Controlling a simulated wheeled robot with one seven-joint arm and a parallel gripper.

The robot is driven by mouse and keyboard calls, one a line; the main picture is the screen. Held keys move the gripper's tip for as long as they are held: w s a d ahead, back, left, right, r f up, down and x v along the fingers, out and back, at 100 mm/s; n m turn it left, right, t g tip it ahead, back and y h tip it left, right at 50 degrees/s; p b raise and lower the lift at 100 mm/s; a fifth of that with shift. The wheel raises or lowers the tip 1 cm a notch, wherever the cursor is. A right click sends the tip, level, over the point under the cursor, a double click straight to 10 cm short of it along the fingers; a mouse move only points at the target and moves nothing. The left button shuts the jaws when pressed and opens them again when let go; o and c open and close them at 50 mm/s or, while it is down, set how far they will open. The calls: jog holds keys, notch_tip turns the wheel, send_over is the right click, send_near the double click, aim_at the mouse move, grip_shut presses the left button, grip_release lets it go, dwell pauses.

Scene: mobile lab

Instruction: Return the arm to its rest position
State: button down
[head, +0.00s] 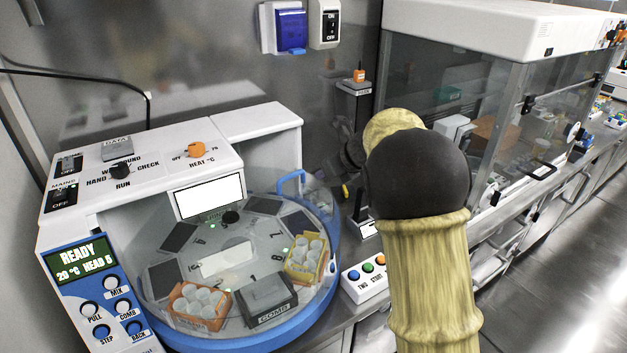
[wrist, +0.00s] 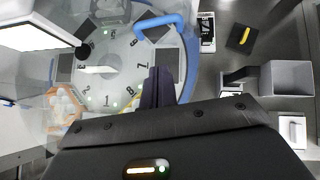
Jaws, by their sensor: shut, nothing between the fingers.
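My arm (head: 428,270), in a yellowish sleeve with a black joint, rises at the right of the head view and bends away toward the back. My gripper (wrist: 158,78) is shut and empty in the wrist view, with its dark fingers together over the right part of the round carousel. In the head view the wrist end is dark and partly hidden behind the arm, beside the blue handle (head: 291,181). I cannot make out the fingertips there.
The white machine (head: 150,165) with a READY screen (head: 77,258) stands left. Its blue-rimmed carousel carries an orange rack (head: 199,319), a grey COMB block (head: 268,316) and a yellow rack (head: 290,268). A button box (head: 364,277) and a glass-sided cabinet (head: 470,28) are close to my arm.

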jog(key=s+d+m+t+h+p, duration=0.1)
jog(key=s+d+m+h, duration=0.15)
jog(key=d+m, duration=0.45)
jog(key=s+d+m+t+h, duration=0.1)
jog(key=s+d+m, duration=0.15)
jog(key=m, duration=0.85)
jog(key=s+d+m+t+h+p, duration=0.1)
jog(key=s+d+m+t+h, duration=0.2)
jog(key=m, duration=0.5)
jog(key=s+d+f+m+g, duration=0.1)
jog(key=s+f+m+g, duration=0.3)
jog(key=s+m, duration=0.5)
jog(key=s+d+f+m+g+p, duration=0.1)
jog(key=s+m+g, duration=0.4)
jog(key=s+m, duration=0.5)
jog(key=s+d+f, duration=0.1)
jog(key=s+f, duration=0.1)
jog(key=s, duration=0.3)
jog(key=shift+f+p, duration=0.3)
jog(key=shift+f, duration=0.1)
